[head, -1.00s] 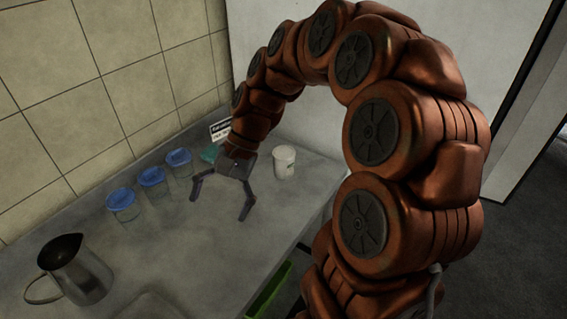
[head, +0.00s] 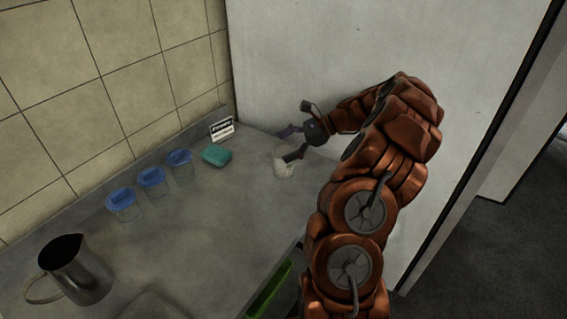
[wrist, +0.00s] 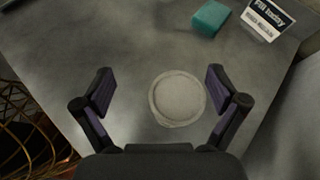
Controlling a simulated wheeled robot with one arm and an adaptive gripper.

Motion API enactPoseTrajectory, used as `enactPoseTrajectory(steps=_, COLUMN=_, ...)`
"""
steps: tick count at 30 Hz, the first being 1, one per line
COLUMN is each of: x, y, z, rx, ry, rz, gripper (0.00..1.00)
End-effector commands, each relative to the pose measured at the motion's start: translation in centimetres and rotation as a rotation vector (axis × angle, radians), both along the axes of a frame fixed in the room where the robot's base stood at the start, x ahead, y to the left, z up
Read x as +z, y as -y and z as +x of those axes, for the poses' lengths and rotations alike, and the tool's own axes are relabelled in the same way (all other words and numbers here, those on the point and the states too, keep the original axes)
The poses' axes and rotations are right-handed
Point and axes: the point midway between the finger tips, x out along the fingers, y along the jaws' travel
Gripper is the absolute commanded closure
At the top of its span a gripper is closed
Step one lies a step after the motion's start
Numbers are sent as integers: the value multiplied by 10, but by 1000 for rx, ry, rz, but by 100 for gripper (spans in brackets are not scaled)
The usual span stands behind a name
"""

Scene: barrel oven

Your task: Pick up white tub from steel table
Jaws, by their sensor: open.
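The white tub (head: 283,170) stands on the steel table (head: 190,235) near its far right corner, close to the pale wall. In the wrist view the round top of the tub (wrist: 178,98) shows between and a little beyond my two fingers. My gripper (head: 290,144) is open and empty, above and beside the tub in the head view, with one finger covering part of it. In the wrist view my gripper (wrist: 159,92) has its fingers wide apart, and the tub lies nearer the right finger. I cannot tell the height of the fingers above it.
A teal block (head: 216,155) and a small sign (head: 222,129) are left of the tub. Three blue-lidded jars (head: 152,180) stand along the tiled wall. A metal pitcher (head: 78,272) is at the front left. The middle of the table is clear.

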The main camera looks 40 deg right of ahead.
Motion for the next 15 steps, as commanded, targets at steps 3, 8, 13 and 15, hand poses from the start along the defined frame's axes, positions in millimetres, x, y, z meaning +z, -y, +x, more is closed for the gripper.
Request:
enactPoseTrajectory(steps=3, x=-12, y=31, z=-3, rx=-83, ry=-26, rz=36, gripper=4)
enactPoseTrajectory(steps=8, x=-21, y=49, z=-7, rx=-137, ry=-45, rz=65, gripper=4)
enactPoseTrajectory(steps=13, x=-26, y=45, z=-1, rx=-147, ry=-47, rz=69, gripper=4)
enactPoseTrajectory(steps=15, x=-28, y=39, z=3, rx=-145, ry=-48, rz=69, gripper=4)
